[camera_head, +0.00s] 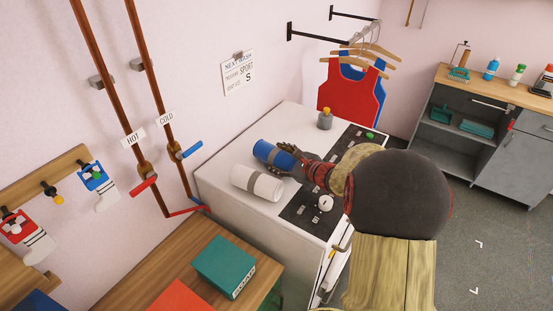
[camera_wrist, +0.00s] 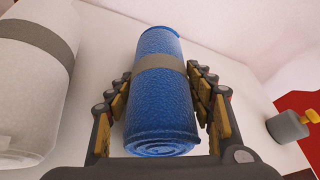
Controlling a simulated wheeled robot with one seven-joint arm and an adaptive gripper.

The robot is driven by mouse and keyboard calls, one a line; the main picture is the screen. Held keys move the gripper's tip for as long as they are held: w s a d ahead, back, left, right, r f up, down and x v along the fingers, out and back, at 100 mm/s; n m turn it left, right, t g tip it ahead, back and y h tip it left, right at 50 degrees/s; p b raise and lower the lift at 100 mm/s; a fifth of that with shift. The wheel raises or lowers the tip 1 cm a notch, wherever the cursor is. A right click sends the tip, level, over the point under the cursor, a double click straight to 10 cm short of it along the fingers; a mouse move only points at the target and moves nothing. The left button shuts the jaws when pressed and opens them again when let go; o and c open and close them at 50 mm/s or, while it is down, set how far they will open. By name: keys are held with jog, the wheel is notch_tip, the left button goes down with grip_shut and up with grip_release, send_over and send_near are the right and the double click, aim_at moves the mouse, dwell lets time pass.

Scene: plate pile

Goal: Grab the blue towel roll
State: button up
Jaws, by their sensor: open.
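The blue towel roll (camera_head: 265,151) lies on its side on the white machine top, with a grey band around its middle. In the wrist view the roll (camera_wrist: 161,110) lies between the two fingers of my gripper (camera_wrist: 162,100). One finger is on each side of it, with a narrow gap showing on the right; on the left I cannot tell if the finger touches. In the head view my gripper (camera_head: 290,158) reaches over the right end of the roll from the right. The gripper is open around the roll.
A white towel roll (camera_head: 258,183) lies just in front of the blue one; it also shows at left in the wrist view (camera_wrist: 32,80). A grey bottle with a yellow top (camera_head: 325,120) stands behind. The wall with pipes (camera_head: 160,111) is at left.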

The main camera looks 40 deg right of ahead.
jog(key=shift+c, duration=0.7)
jog(key=c, duration=0.7)
jog(key=shift+c, duration=0.4)
jog(key=shift+r, duration=0.15)
